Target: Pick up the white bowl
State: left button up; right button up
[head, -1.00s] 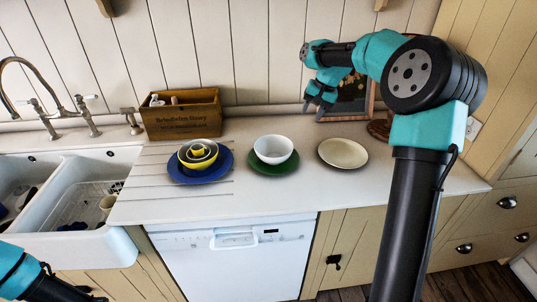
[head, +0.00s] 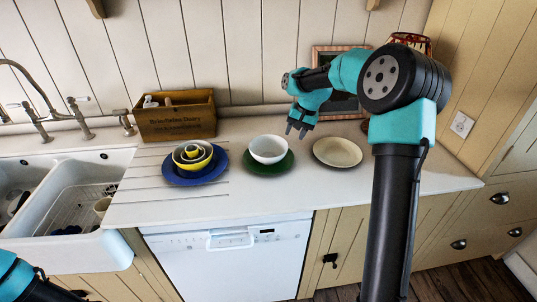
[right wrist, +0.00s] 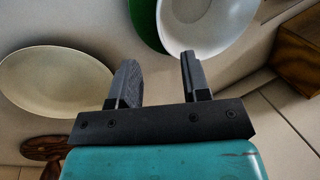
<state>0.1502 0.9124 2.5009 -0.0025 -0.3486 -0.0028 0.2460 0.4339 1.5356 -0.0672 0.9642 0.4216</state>
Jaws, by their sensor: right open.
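The white bowl (head: 268,149) stands upright on a green plate (head: 262,168) on the worktop. My right gripper (head: 297,133) is open and empty, above the worktop just behind and to the right of the bowl. In the right wrist view the white bowl (right wrist: 205,25) shows at the top, beyond the open fingers (right wrist: 157,80), with an edge of the green plate (right wrist: 146,22) beside it. My left arm shows at the lower left of the head view, but its fingers cannot be made out.
A cream plate (head: 338,152) lies right of the bowl. A blue plate (head: 210,174) with nested yellow bowls (head: 193,154) is to the left. A wooden box (head: 176,118) and a picture frame (head: 330,56) stand at the wall. The sink (head: 75,200) is far left. The front worktop is clear.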

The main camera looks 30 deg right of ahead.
jog(key=shift+x, duration=1.6)
jog(key=shift+x, duration=2.65)
jog(key=shift+s, duration=0.15)
grip_shut()
